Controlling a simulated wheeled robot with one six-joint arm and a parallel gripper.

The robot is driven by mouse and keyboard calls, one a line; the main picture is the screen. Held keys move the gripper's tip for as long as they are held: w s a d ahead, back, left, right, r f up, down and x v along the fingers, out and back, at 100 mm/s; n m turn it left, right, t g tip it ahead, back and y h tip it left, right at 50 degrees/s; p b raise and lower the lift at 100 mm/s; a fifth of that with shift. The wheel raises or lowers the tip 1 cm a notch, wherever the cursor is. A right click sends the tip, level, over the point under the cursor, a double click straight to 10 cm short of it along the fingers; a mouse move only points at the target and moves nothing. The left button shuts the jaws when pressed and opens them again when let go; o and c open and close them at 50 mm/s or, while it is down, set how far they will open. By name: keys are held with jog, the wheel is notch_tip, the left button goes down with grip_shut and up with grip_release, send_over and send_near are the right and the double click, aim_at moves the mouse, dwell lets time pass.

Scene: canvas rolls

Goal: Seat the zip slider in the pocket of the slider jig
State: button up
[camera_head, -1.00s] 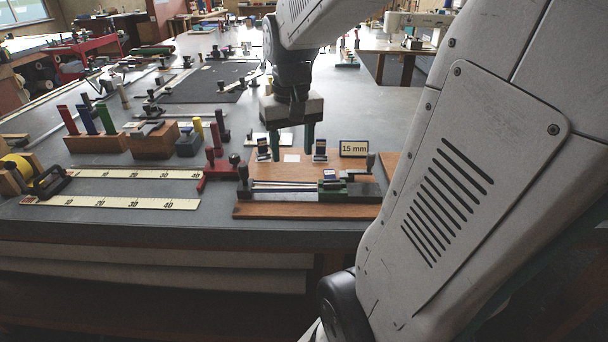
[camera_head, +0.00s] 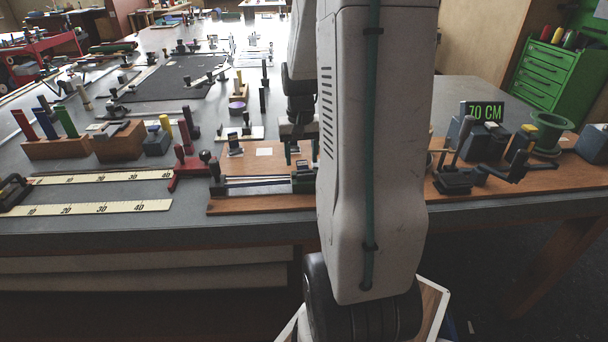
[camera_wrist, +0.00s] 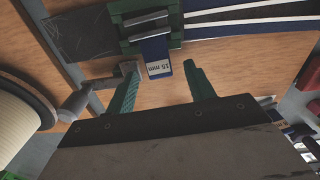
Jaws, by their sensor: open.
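In the wrist view the green slider jig (camera_wrist: 176,38) sits on the wooden board. A dark blue piece (camera_wrist: 156,57) labelled "15 mm" projects from it, with a grey metal part above. I take this labelled piece to be the zip slider, but cannot tell whether it is fully seated. Blue and white zip tapes (camera_wrist: 250,14) run right from the jig. My gripper (camera_wrist: 162,82) is open; its green fingers are apart, with nothing gripped between them. In the head view my gripper (camera_head: 299,152) is above the board, partly hidden by my arm, as is the jig (camera_head: 303,180).
A dark lever clamp (camera_wrist: 78,100) and a cream spool (camera_wrist: 15,125) are near the left finger in the wrist view. White rulers (camera_head: 100,209) and a red clamp (camera_head: 187,172) lie left of the board. A "70 CM" sign (camera_head: 484,111) and green reel (camera_head: 548,130) stand right.

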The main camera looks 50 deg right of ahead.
jog(key=shift+f, duration=0.45)
jog(key=shift+c, duration=0.3)
grip_shut()
jog(key=shift+r, duration=0.1)
